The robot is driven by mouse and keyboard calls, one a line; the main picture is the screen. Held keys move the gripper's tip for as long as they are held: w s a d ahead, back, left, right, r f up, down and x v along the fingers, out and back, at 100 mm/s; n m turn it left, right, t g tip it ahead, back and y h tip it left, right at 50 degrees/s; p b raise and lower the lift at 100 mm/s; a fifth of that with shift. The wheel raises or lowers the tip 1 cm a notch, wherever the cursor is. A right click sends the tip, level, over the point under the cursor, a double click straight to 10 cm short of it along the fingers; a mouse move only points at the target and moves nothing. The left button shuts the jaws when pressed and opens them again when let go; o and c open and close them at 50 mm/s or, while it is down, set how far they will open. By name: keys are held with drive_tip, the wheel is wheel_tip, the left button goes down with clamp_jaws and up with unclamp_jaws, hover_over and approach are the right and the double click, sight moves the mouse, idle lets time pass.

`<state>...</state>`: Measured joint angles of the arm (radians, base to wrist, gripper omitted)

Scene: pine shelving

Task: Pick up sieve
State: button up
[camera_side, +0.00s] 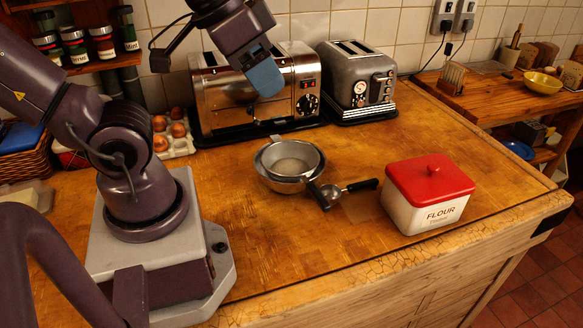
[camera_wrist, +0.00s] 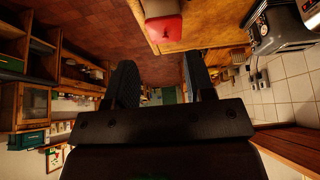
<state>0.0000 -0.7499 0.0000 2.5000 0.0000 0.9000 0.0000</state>
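A round metal sieve (camera_side: 292,158) sits on the wooden counter in the middle of the side view. It appears nested in a metal bowl (camera_side: 275,182), though I cannot tell the two fully apart. My gripper (camera_side: 265,80) is raised in front of the large toaster, above and slightly left of the sieve, and apart from it. In the wrist view my gripper (camera_wrist: 160,80) has its two dark fingers spread wide with nothing between them. The sieve is not visible in the wrist view.
A black-handled metal scoop-like tool (camera_side: 345,189) lies right beside the bowl. A white flour tin (camera_side: 425,214) with a red lid stands further right. Two toasters (camera_side: 255,95) (camera_side: 360,85) stand behind, and eggs (camera_side: 170,130) sit at left. The front counter is clear.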

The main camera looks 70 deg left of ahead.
wheel_tip(320, 180, down, 4)
drive_tip(key=w+a+f+g, duration=0.1)
drive_tip(key=w+a+g, duration=0.1)
drive_tip(key=g, duration=0.1)
drive_tip(key=m+g, duration=0.3)
drive_tip(key=m, duration=1.4)
hover_over(313, 186)
wheel_tip(313, 186, down, 14)
drive_tip(key=f, duration=0.7)
drive_tip(key=shift+d, duration=0.2)
drive_tip(key=shift+a+f, duration=0.2)
drive_tip(key=shift+f, duration=2.5)
clamp_jaws()
